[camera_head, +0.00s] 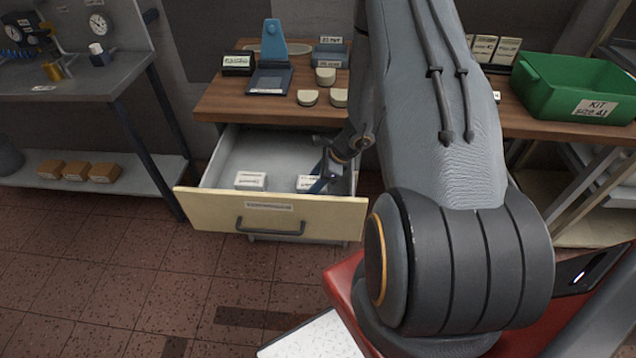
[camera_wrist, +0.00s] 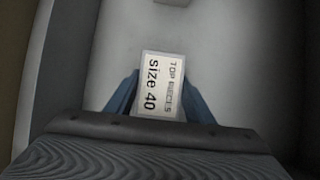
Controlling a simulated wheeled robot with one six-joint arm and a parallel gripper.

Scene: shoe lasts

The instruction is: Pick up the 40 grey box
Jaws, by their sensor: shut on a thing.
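The size 40 box (camera_wrist: 160,85) shows in the wrist view with a pale label reading "TOP PIECES size 40". It stands between the two blue fingers of my gripper (camera_wrist: 160,103), which are shut on its sides. In the head view my gripper (camera_head: 324,180) reaches down into the open drawer (camera_head: 270,206) at its right side. The held box (camera_head: 308,183) shows there as a small pale block, partly hidden by the gripper. I cannot tell whether it touches the drawer floor.
A second pale box (camera_head: 250,180) lies in the drawer to the left. The wooden tabletop (camera_head: 225,103) above holds a blue stand (camera_head: 271,60) and several small blocks. A green crate (camera_head: 560,85) stands at the right. The left shelf holds brown boxes (camera_head: 76,170).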

